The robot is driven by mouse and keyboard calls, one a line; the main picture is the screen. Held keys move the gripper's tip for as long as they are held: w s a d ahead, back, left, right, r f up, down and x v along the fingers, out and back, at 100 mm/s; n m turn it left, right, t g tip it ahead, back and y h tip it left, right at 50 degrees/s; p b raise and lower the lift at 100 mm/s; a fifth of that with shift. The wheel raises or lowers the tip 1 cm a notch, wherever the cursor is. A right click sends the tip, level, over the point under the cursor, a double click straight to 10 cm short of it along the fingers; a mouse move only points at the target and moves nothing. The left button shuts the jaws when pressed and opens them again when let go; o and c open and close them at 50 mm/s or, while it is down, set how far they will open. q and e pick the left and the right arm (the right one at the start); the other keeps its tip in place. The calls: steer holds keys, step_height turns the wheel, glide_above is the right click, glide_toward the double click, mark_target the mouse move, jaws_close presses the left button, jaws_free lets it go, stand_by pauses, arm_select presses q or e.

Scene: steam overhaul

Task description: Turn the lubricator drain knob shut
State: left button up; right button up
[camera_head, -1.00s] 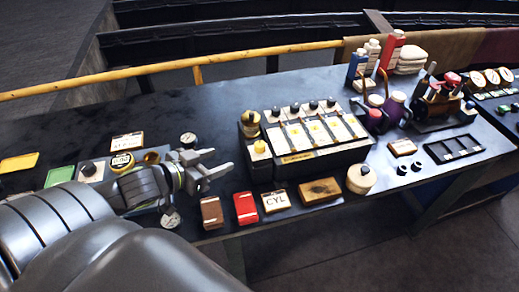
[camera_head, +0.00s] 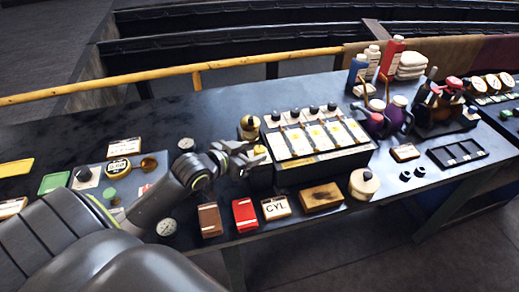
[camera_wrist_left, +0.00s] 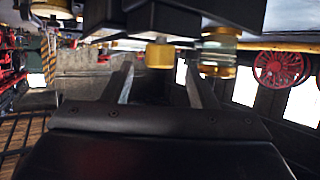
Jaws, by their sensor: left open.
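The lubricator (camera_head: 318,165) is a dark box with a row of pale sight windows and black knobs on top. At its left end, a small yellow drain knob shows between my fingers in the left wrist view (camera_wrist_left: 160,54). It is mostly covered by the gripper in the head view. A brass-capped glass cup (camera_wrist_left: 220,50) sits to its right in the wrist view. My left gripper (camera_head: 252,153) is open at the lubricator's left end, its fingers on either side of the knob; I cannot tell whether they touch it. My right gripper is not in view.
Along the front edge lie a brown block (camera_head: 210,220), a red block (camera_head: 245,215), a CYL card (camera_head: 276,208) and a wooden block (camera_head: 321,197). A round pale pot (camera_head: 363,184) stands right of them. The dark bench (camera_head: 150,122) is clear behind my left arm.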

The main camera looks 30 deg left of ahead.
mark_target(258, 150)
arm_select(q)
steer(key=shift+x, duration=2.15)
